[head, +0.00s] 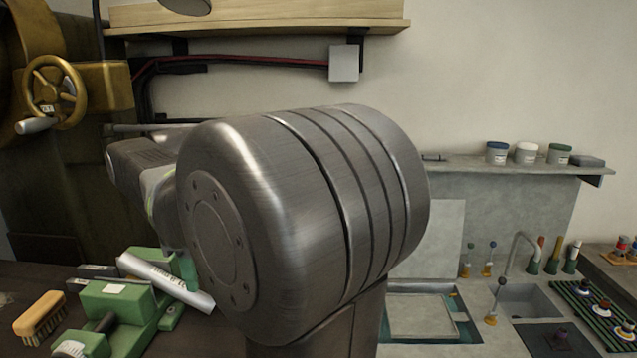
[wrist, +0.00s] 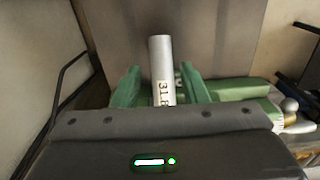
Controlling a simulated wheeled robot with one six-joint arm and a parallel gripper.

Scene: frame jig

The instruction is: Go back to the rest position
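My gripper (wrist: 160,82) shows in the wrist view as two green fingers standing apart, with a grey-white tube (wrist: 160,62) marked with dark print between them. Gaps show between the tube and both fingers, so the gripper looks open. In the head view the tube (head: 166,281) lies tilted over a green jig (head: 118,302) at the lower left. A green finger (head: 186,268) shows close beside the tube there. My large grey arm joint fills the middle of the head view and hides most of the gripper and part of the tube.
A wooden brush (head: 39,314) lies left of the jig. A gold handwheel (head: 54,92) stands at the upper left. A wall shelf (head: 500,164) holds several jars. A sink (head: 532,302) and a green rack (head: 600,312) are at the right.

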